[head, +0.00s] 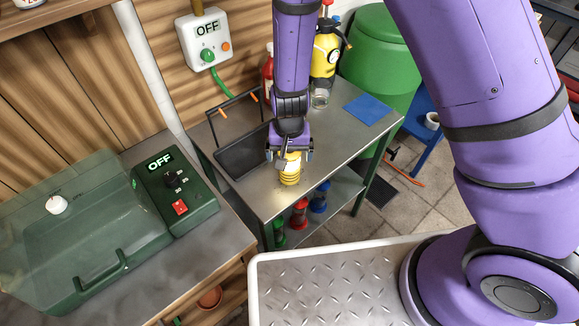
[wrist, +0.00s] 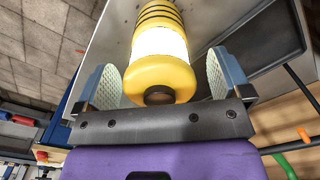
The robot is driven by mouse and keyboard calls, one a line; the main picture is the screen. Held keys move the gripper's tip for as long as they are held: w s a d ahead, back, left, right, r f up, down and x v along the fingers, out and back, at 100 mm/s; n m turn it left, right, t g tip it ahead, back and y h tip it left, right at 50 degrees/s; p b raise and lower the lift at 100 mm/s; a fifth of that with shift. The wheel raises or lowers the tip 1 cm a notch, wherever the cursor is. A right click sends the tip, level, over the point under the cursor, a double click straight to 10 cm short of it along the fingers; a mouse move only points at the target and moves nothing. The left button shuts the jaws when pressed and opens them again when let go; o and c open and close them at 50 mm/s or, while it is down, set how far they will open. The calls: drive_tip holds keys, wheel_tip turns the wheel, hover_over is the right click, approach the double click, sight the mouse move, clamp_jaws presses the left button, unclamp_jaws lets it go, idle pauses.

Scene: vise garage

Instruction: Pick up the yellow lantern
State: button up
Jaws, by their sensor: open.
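The yellow lantern (head: 290,170) stands on the grey metal table (head: 262,200), near its front edge. It has a yellow cap, a bright white middle and dark rings, and its top is partly hidden by my gripper in the head view. My gripper (head: 289,152) is right above it, pointing down. In the wrist view, the lantern (wrist: 160,50) lies between the two open fingers of my gripper (wrist: 165,82), one on each side. I see a gap at the left finger; the right finger is close to the lantern, and I cannot tell whether it touches.
A black tray (head: 240,152) sits left of the lantern. A clear glass (head: 320,98), a yellow sprayer (head: 325,50) and a red bottle (head: 268,75) stand at the back. A blue cloth (head: 368,109) lies at the right. Coloured items, including a red one (head: 299,213), stand on the lower shelf.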

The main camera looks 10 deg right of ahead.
drive_tip(key=shift+c, duration=0.3)
drive_tip(key=c, duration=1.4)
drive_tip(key=shift+r, duration=0.2)
